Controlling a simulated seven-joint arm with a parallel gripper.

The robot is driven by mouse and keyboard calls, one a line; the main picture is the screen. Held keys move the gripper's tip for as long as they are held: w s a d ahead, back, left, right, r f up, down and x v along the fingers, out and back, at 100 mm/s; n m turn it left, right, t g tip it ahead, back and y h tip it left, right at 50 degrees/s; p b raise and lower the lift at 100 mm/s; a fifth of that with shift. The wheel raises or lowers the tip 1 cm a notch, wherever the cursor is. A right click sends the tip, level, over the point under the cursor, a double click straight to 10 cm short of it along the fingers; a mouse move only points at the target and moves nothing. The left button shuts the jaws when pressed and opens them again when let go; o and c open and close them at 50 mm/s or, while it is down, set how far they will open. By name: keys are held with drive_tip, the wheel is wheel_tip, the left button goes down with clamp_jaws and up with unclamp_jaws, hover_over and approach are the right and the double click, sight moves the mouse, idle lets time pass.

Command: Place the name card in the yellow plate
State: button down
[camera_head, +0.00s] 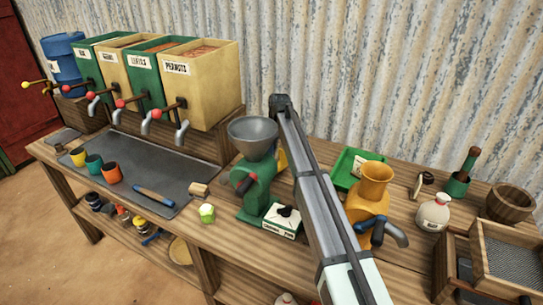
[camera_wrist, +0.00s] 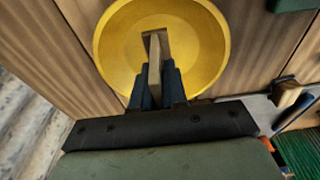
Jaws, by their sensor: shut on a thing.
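The yellow plate (camera_wrist: 205,45) is a round shallow dish and fills the upper middle of the wrist view. My gripper (camera_wrist: 156,80) is shut on the name card (camera_wrist: 154,48), a thin tan piece seen nearly edge-on between the two dark fingers. The card is over the inside of the plate, near its middle. I cannot tell whether it touches the plate's bottom. In the head view my arm hides the gripper and the card. Only a bit of yellow (camera_head: 282,158) shows beside the arm there, and I cannot tell that it is the plate.
A green grinder with a grey funnel (camera_head: 253,130) stands left of my arm, and an orange grinder (camera_head: 373,190) stands right of it. A green tray (camera_head: 347,168) is behind the orange one. Cups (camera_head: 95,164) and dispensers (camera_head: 195,85) are at the left.

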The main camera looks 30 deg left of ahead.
drive_tip(key=shift+f, duration=1.65)
drive_tip(key=shift+f, duration=0.1)
drive_tip(key=c, duration=1.2)
unclamp_jaws()
drive_tip(key=shift+o, duration=0.2)
drive_tip(key=r, duration=0.4)
drive_tip(key=d+r, duration=0.1)
drive_tip(key=r, duration=0.7)
drive_tip(key=shift+d+r, duration=0.1)
drive_tip(key=shift+d, duration=0.3)
